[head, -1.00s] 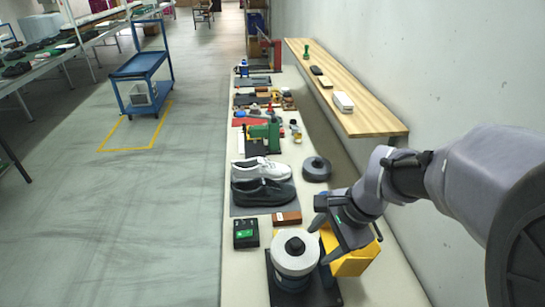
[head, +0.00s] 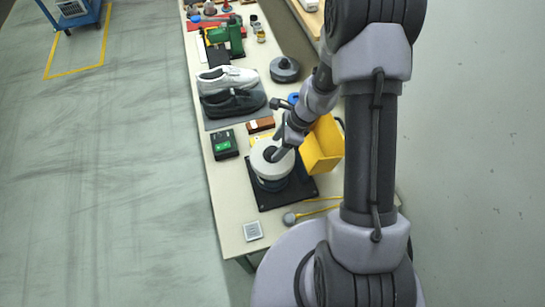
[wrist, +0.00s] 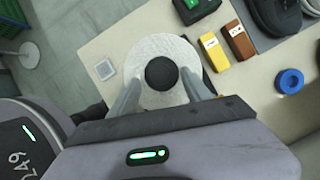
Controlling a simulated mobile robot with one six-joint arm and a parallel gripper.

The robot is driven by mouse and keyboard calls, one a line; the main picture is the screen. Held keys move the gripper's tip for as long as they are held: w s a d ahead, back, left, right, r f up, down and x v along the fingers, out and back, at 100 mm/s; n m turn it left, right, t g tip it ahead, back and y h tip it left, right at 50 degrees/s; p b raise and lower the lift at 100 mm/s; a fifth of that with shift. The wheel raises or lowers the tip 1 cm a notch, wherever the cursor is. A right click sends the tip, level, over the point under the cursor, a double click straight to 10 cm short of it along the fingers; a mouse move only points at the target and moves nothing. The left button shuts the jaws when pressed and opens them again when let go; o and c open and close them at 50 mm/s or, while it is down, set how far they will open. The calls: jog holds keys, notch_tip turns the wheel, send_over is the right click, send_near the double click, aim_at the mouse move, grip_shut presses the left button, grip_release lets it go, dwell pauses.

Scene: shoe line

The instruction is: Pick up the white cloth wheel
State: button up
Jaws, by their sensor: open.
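The white cloth wheel (head: 262,162) is a thick round disc with a black hub on top. It lies flat on a grey round body over a black base plate (head: 300,190) near the front of the bench. In the wrist view the wheel (wrist: 160,47) is centred below my gripper (wrist: 162,82). The two grey fingers are open, one on each side of the dark hub, and overlap the white disc in the picture. In the head view my gripper (head: 281,152) comes down over the wheel from the upper right. I cannot tell whether the fingers touch the wheel.
A yellow bin (head: 322,145) stands close to the right of the wheel. A white shoe (head: 228,77) and a black shoe (head: 233,102) sit further back. A small pale square (head: 253,231) lies in front.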

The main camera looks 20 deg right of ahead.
aim_at(274, 149)
jog(key=x, duration=0.3)
jog(key=shift+w, duration=0.1)
jog(key=shift+c, duration=0.7)
grip_shut()
jog(key=shift+r, duration=0.1)
dwell(0.4)
